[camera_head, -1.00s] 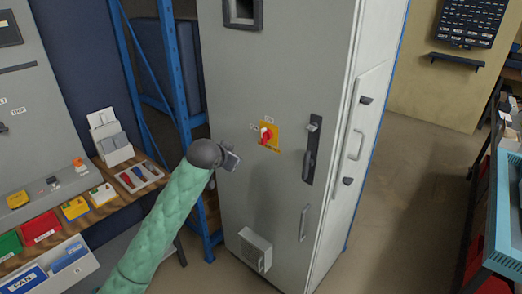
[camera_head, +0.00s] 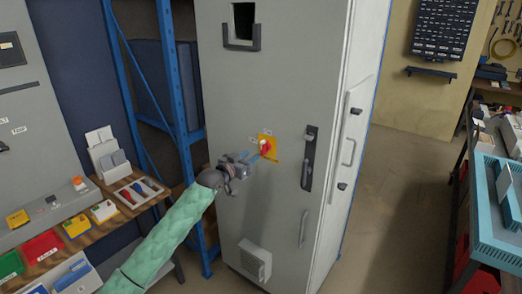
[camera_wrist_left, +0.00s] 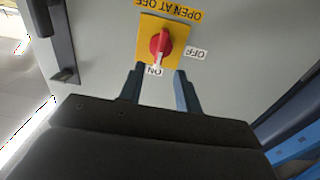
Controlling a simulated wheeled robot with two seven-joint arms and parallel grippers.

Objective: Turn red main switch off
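The red main switch (camera_head: 265,147) is a red knob on a yellow plate (camera_head: 276,153) on the front of the tall grey cabinet. In the left wrist view the red knob (camera_wrist_left: 160,45) has its white-marked end toward the ON label (camera_wrist_left: 154,71); the OFF label (camera_wrist_left: 198,53) is to the right. My left gripper (camera_head: 258,152) is at the switch in the head view. In the left wrist view its two fingers (camera_wrist_left: 158,88) are apart, with the knob's end between or just beyond their tips. Contact cannot be told. My right gripper is not in view.
The grey cabinet (camera_head: 240,200) has a black handle (camera_head: 308,158) right of the switch and a vent box (camera_head: 254,262) low down. A blue rack (camera_head: 185,100) and a wooden shelf with bins (camera_head: 60,250) stand left.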

